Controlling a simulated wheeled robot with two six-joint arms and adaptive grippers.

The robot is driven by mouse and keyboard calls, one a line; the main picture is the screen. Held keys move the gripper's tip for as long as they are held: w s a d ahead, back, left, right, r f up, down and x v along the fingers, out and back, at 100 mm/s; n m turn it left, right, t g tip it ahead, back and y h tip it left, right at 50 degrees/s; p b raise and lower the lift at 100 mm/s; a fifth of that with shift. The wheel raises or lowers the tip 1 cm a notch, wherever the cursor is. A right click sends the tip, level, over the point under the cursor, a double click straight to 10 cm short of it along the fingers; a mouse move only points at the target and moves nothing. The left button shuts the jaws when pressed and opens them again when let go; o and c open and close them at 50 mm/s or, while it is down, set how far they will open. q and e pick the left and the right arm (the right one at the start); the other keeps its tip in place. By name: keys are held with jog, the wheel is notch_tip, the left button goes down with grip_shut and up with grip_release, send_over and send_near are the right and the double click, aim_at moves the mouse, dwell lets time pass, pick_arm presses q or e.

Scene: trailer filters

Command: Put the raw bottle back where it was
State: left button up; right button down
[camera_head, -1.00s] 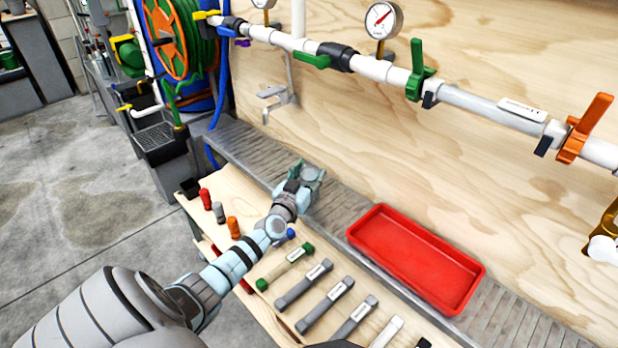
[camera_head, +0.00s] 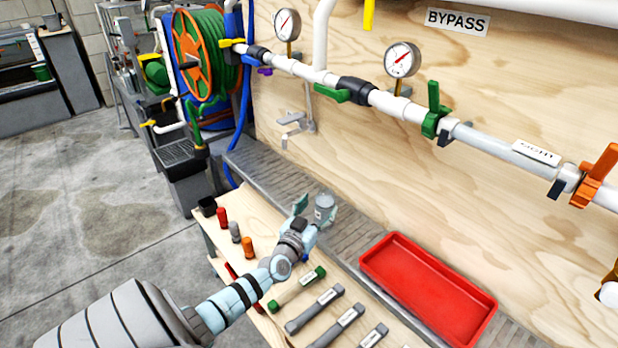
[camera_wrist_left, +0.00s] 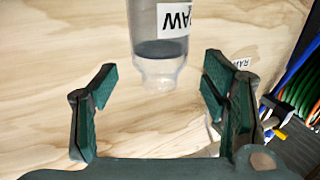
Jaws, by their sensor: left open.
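The raw bottle is clear with dark liquid in it and a white label. In the left wrist view the bottle (camera_wrist_left: 160,38) shows upside down, its label reading RAW, ahead of and between the finger tips. In the head view the bottle (camera_head: 325,203) is small and grey, by the grey ledge. My left gripper (camera_head: 315,208) is open around or just behind it. In the left wrist view the fingers (camera_wrist_left: 160,88) are wide apart, with a visible gap on both sides of the bottle. My right gripper is not in view.
A red tray (camera_head: 425,290) lies right of my arm. Pipes with valves (camera_head: 355,90) run along the plywood wall above the ledge (camera_head: 262,170).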

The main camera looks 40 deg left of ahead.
pick_arm(q)
jog(key=p+v, duration=0.2)
jog(key=v, duration=0.5)
jog(key=shift+s, duration=0.2)
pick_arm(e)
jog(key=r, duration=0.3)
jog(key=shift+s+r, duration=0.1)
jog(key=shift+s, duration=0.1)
pick_arm(q)
jog(key=shift+d+r, duration=0.1)
jog(key=shift+d, duration=0.05)
